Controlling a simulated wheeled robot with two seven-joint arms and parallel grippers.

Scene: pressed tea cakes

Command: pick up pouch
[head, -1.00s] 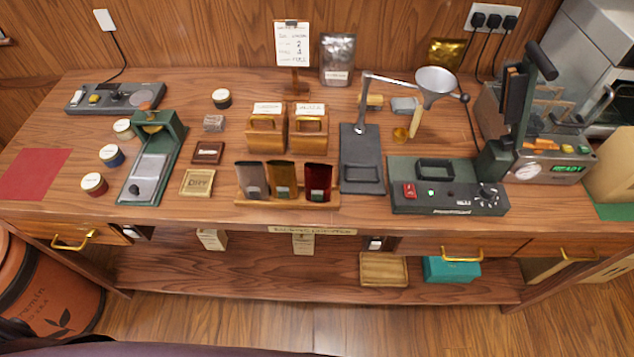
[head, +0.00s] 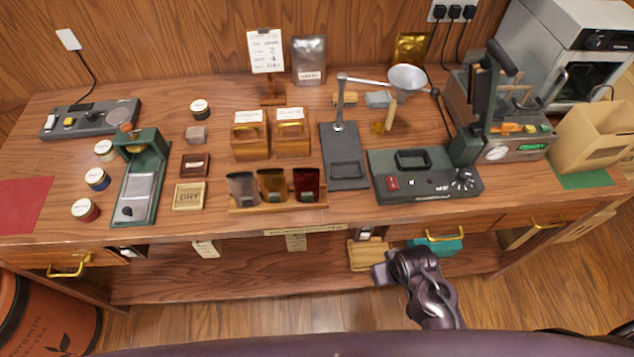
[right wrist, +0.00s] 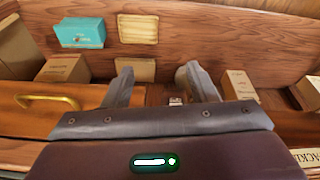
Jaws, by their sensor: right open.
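Three small open-topped pouches stand side by side in a wooden rack (head: 278,209) at the table's front: a grey pouch (head: 243,188), a brown-gold pouch (head: 272,185) and a red pouch (head: 306,184). A larger silver pouch (head: 309,60) and a shiny gold pouch (head: 411,48) stand at the back. My right gripper (head: 382,274) is in front of the table, below and right of the rack. In the right wrist view its two fingers (right wrist: 160,88) are spread, with nothing between them. No pouch shows in that view. My left gripper is not in view.
A dark stand with a funnel (head: 407,78) and a green sealing device (head: 425,178) are right of the rack. A DRY plaque (head: 189,196) lies left. A drawer handle (right wrist: 47,102), teal box (right wrist: 80,32) and wooden tray (right wrist: 138,28) are near my right gripper.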

